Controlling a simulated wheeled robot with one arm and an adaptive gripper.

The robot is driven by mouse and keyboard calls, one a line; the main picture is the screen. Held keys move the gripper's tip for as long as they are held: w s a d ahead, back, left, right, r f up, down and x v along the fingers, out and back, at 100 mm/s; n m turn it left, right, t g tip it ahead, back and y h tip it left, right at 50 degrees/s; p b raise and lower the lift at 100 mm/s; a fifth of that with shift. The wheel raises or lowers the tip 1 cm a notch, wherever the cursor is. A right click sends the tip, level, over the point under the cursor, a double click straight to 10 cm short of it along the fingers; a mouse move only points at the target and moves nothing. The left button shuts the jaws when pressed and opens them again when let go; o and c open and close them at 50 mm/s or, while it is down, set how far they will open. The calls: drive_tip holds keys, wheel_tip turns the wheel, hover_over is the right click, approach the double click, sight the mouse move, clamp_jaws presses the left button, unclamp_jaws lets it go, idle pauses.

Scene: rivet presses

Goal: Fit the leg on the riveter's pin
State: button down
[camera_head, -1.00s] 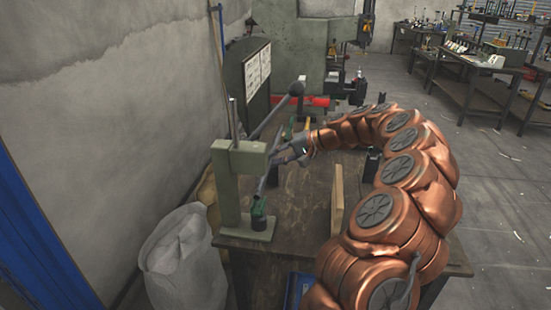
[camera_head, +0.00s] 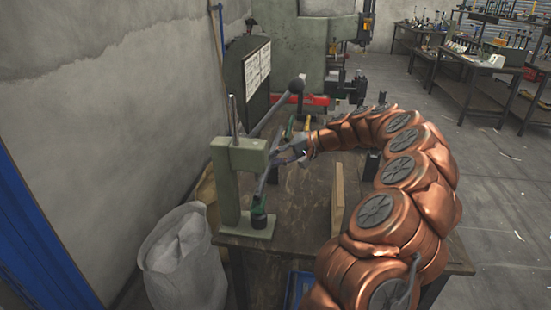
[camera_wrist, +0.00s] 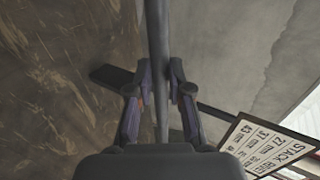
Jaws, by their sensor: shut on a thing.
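The riveter (camera_head: 229,185) is a pale green press with a long ball-ended lever, standing on the near left of the wooden table. My gripper (camera_head: 276,158) is just right of the riveter's head. It is shut on a long grey leg (camera_wrist: 156,30), which runs between both fingers (camera_wrist: 160,78) in the wrist view. In the head view the leg (camera_head: 262,184) slants down toward the green piece. The pin cannot be made out, and I cannot tell whether the leg touches it.
The wooden table (camera_head: 300,205) carries an upright board (camera_head: 337,195) to the right of the riveter. A dark panel with a paper chart (camera_head: 257,70) stands behind. A white sack (camera_head: 185,255) is on the floor at left, near the wall.

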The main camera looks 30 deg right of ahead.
drive_tip(key=shift+f+b, duration=0.65)
drive_tip(key=shift+f, duration=0.4)
drive_tip(key=c, duration=1)
unclamp_jaws()
drive_tip(key=v, duration=1.2)
